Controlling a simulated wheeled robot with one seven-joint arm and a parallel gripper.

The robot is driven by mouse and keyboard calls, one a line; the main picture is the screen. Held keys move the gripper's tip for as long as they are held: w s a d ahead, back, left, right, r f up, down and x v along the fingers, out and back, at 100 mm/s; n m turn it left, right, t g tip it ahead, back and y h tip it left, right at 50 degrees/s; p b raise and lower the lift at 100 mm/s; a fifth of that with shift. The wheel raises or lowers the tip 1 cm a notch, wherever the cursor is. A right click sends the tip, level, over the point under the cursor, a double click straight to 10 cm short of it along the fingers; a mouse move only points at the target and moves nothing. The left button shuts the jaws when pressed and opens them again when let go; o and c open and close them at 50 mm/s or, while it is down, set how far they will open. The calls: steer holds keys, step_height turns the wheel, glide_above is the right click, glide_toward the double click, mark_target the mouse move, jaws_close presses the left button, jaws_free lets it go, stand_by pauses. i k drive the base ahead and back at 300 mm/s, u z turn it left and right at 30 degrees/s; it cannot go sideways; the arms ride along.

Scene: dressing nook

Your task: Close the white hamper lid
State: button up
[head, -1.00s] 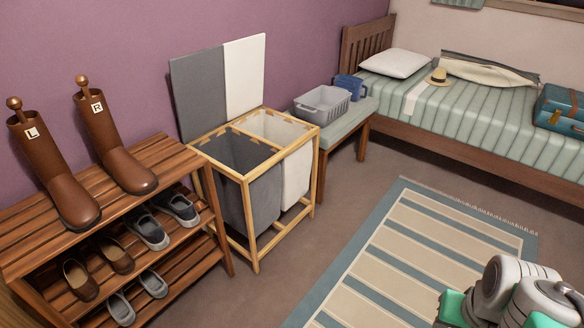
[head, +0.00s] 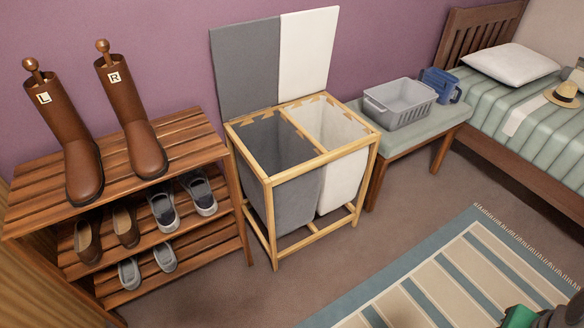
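The white hamper lid (head: 308,52) stands upright against the purple wall, open, behind the white compartment. The grey lid (head: 246,68) beside it on the left is also upright and open. The hamper's wooden frame (head: 318,160) holds a grey bag (head: 268,160) on the left and a white bag (head: 345,165) on the right, both uncovered. Neither bag shows any contents. My gripper is not in view; only a small part of my arm shows at the bottom right corner.
A wooden shoe rack (head: 190,142) with brown boots (head: 135,120) stands left of the hamper. A bench (head: 415,145) with a grey basket (head: 400,103) and a blue jug (head: 441,86) stands right. A striped rug (head: 455,280) lies on the open floor in front.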

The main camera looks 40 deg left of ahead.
mark_target(307, 38)
steer(key=u, duration=0.55)
steer(key=i, duration=0.75)
steer(key=u, duration=1.2)
steer(key=i, duration=0.35)
steer(key=u, duration=0.2)
steer(key=k, duration=0.4)
steer(key=z, duration=0.7)
steer(key=i, duration=1.05)
steer(key=u, duration=0.25)
